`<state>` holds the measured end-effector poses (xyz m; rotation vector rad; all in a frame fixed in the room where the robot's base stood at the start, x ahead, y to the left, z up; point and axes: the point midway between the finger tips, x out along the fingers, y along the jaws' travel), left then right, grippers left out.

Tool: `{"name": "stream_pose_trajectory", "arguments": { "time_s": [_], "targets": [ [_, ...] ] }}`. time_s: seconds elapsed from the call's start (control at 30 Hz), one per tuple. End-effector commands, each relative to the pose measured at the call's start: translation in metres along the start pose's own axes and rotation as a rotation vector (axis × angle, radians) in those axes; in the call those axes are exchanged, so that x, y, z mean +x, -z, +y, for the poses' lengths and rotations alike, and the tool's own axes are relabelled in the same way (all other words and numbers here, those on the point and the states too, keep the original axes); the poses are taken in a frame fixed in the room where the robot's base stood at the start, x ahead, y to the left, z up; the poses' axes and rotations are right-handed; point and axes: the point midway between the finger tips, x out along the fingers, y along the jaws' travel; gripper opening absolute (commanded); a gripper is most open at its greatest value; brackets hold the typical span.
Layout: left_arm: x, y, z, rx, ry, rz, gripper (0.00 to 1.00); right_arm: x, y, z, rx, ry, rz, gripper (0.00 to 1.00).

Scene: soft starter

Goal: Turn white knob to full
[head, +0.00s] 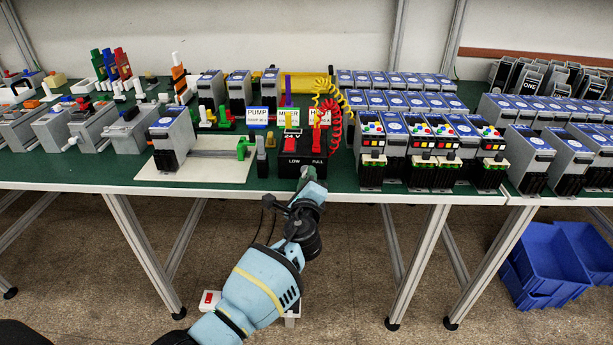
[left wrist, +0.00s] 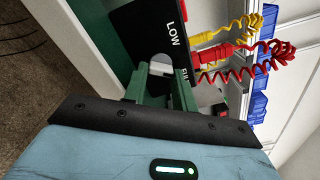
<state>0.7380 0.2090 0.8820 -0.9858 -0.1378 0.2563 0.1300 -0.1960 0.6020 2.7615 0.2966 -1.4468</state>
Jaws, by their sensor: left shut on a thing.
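The black control box (head: 292,155) stands at the table's front edge, with LOW and FULL lettered in white on its front. The black panel with LOW (left wrist: 150,30) also fills the upper middle of the left wrist view. My left gripper (head: 307,174) is at the box's front, by the lettering. Its green fingers (left wrist: 160,85) are shut around the white knob (left wrist: 160,67), of which only a pale part shows between them. The knob's pointing direction is hidden. FULL is partly covered by a finger in the left wrist view. My right gripper is not in view.
Red and yellow coiled cables (head: 334,108) rise at the box's right. A white plate (head: 205,170) with a grey module lies to the left. Rows of grey modules (head: 395,100) stand to the right. Blue bins (head: 545,265) sit on the floor at right.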

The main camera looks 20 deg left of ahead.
Motion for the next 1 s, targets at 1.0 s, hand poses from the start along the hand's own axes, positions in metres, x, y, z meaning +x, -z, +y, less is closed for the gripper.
{"name": "stream_pose_trajectory", "arguments": {
  "time_s": [1.0],
  "targets": [
    [0.0017, -0.0037, -0.0010, 0.225, 0.002, -0.007, 0.30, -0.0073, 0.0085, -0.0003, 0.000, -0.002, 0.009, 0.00]
  ]
}}
